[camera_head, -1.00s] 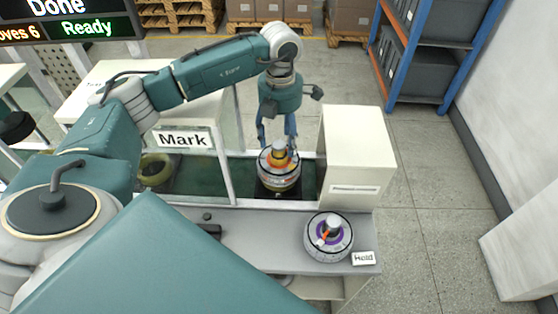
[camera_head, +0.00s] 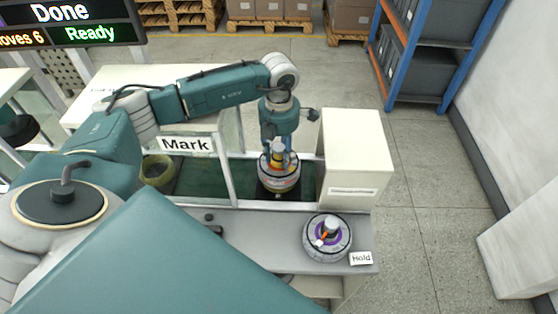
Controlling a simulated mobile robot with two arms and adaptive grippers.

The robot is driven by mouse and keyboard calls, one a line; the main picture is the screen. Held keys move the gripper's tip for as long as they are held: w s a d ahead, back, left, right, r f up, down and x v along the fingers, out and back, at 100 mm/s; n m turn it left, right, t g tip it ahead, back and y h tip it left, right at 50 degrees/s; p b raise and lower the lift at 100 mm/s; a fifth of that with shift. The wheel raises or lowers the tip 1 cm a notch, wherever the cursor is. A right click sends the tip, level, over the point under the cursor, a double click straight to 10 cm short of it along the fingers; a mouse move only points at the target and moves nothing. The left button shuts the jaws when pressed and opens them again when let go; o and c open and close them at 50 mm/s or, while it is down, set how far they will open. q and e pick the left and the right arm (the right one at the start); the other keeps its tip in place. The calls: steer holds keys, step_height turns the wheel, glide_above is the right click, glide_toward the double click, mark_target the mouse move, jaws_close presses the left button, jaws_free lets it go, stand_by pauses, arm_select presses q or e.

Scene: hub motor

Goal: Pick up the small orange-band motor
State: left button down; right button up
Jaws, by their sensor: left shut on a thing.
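The orange-band motor (camera_head: 279,178) is a round grey hub with an orange ring and a yellow and silver shaft on top. It sits on a dark spot of the green conveyor, beyond the sign reading "Mark". My left gripper (camera_head: 280,158) reaches down from above and is shut on this motor, its fingers at the shaft. Part of the motor top is hidden by the fingers. A second motor (camera_head: 327,238) with a purple band and an orange mark stands on the grey shelf by a "Hold" label (camera_head: 361,258). My right gripper is not in view.
A white box housing (camera_head: 355,160) stands close to the right of the gripped motor. A clear panel with a white frame post (camera_head: 225,176) is in front. An olive ring-shaped part (camera_head: 157,170) lies left on the conveyor.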

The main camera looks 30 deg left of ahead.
arm_select(q)
steer(key=shift+w+r, duration=0.15)
steer(key=shift+r, duration=0.05)
